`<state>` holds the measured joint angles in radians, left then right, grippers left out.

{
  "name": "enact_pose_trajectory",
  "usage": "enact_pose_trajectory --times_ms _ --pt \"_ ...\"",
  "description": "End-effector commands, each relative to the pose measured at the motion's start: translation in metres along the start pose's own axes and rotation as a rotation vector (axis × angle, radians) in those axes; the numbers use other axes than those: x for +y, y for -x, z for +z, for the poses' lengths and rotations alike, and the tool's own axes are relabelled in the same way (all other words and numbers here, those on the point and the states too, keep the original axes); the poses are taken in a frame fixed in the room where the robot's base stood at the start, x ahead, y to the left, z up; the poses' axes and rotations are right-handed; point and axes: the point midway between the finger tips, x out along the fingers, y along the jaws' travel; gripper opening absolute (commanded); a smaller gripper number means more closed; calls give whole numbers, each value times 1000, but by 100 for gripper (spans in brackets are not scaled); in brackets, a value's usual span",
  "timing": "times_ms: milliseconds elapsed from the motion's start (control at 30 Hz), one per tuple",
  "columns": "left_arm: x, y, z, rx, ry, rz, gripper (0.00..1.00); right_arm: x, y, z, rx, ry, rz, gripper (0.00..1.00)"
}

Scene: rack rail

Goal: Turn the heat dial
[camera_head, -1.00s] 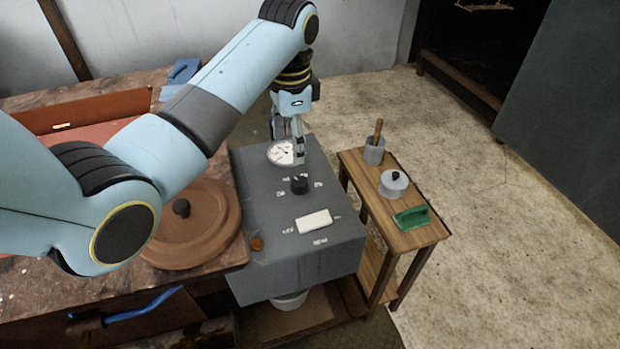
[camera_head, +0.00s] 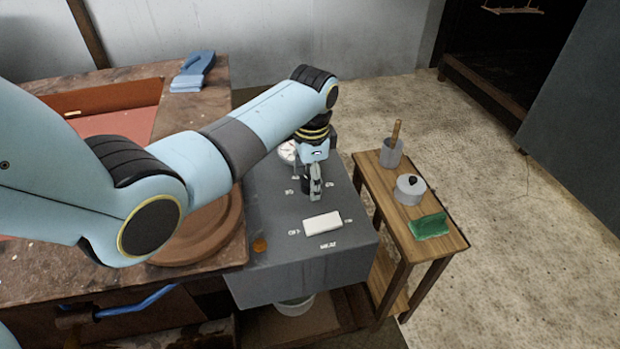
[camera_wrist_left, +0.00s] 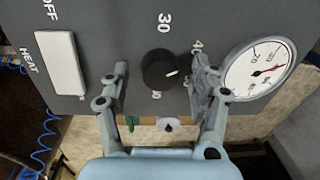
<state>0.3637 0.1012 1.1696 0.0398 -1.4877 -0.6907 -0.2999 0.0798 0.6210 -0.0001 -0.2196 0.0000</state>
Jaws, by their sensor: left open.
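The heat dial (camera_wrist_left: 159,69) is a round black knob with a short white mark, on the dark grey panel of a box (camera_wrist_left: 110,20). Printed numbers surround it, including 30 and 40. In the wrist view the mark points right, toward the side of the 40. My left gripper (camera_wrist_left: 161,72) is open, with one finger on each side of the dial and a visible gap at both. In the head view my left gripper (camera_head: 315,188) hangs over the box top and largely hides the dial. My right gripper is not in view.
A white rocker switch (camera_wrist_left: 59,63) and a round gauge (camera_wrist_left: 259,69) flank the dial on the panel. A wooden side table (camera_head: 402,211) right of the box holds a pot (camera_head: 410,190), a cup (camera_head: 391,153) and a green object (camera_head: 429,226). Bare floor lies beyond.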

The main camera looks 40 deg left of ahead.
Motion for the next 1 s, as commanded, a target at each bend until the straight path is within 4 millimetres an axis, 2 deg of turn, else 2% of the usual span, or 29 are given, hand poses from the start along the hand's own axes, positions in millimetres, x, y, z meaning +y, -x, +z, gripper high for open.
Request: enact_pose_trajectory --times_ms 300,733,1000 --pt "0 -3 0 1 0 0 62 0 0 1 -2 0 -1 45" --pt "0 -3 0 1 0 0 6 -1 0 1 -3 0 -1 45" --pt "0 -2 0 -2 29 1 6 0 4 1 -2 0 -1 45"
